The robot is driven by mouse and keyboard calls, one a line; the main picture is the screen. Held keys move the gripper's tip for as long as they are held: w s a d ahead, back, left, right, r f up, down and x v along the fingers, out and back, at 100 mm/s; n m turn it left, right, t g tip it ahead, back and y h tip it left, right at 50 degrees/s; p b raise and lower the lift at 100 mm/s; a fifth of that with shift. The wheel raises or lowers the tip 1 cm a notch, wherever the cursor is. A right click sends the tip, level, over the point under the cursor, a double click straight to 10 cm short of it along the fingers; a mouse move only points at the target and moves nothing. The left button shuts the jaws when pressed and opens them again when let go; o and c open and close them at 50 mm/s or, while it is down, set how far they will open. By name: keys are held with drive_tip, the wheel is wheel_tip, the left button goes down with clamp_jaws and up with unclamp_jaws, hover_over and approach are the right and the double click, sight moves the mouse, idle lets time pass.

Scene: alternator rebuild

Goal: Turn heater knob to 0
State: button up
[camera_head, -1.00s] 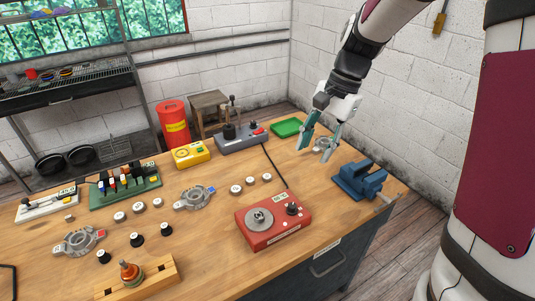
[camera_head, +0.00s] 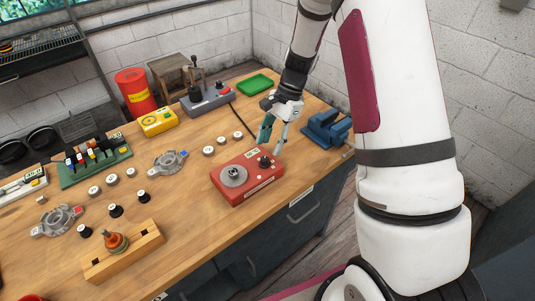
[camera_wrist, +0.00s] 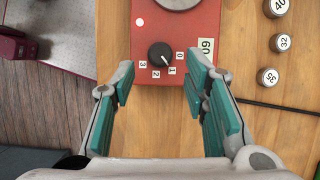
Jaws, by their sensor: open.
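The red heater box (camera_head: 248,179) sits on the wooden bench, with a round metal plate (camera_head: 234,175) on top. Its black knob (camera_head: 264,161) is on the right part of its top. In the wrist view the knob (camera_wrist: 160,54) shows beside the marks 0, 1, 2 and 3; I cannot tell for sure which mark it points at. My gripper (camera_head: 272,143) is open and empty, just above and behind the knob end of the heater. In the wrist view my gripper's (camera_wrist: 158,86) teal fingers are spread wide, with the knob ahead between their lines, not touched.
A blue vise (camera_head: 326,129) stands right of my gripper. Several small weights (camera_head: 223,140) lie left of it, and a black cable lies behind. A green tray (camera_head: 255,84) and a grey device (camera_head: 207,100) are farther back. A wooden block (camera_head: 123,256) is at the front left.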

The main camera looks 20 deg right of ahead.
sight(265, 158)
drive_tip(key=shift+p+x, duration=0.35)
drive_tip(key=shift+x, duration=2.1)
clamp_jaws()
